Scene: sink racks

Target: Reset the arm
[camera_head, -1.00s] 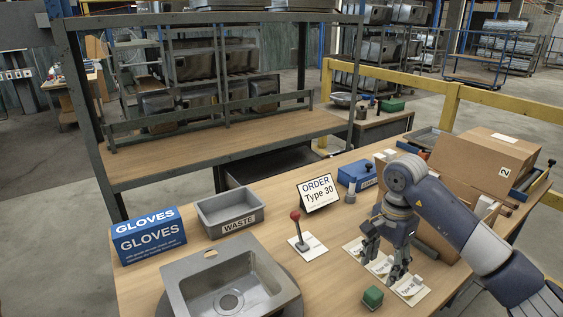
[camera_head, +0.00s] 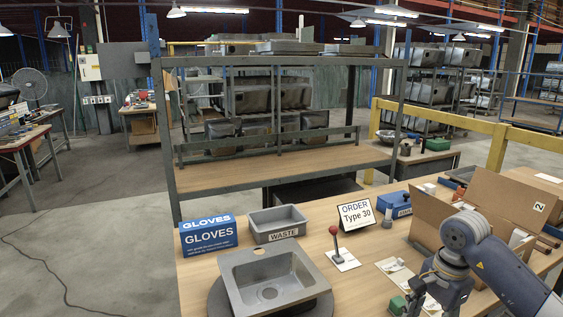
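My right arm comes in from the right edge. Its gripper (camera_head: 432,300) points down over the front right of the table (camera_head: 375,285), beside the white cards (camera_head: 398,272). Its fingers are apart with nothing seen between them; the tips are near the bottom edge of the picture and partly cut off. A small green block (camera_head: 397,305) lies just left of the fingers. My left arm and gripper are not in view.
A grey sink (camera_head: 268,279) sits front left on the table. Behind it are a blue gloves box (camera_head: 208,235) and a waste bin (camera_head: 277,224). A red-knobbed lever (camera_head: 335,240), an order sign (camera_head: 356,213) and an open cardboard box (camera_head: 500,200) stand to the right. A metal rack (camera_head: 270,180) is behind.

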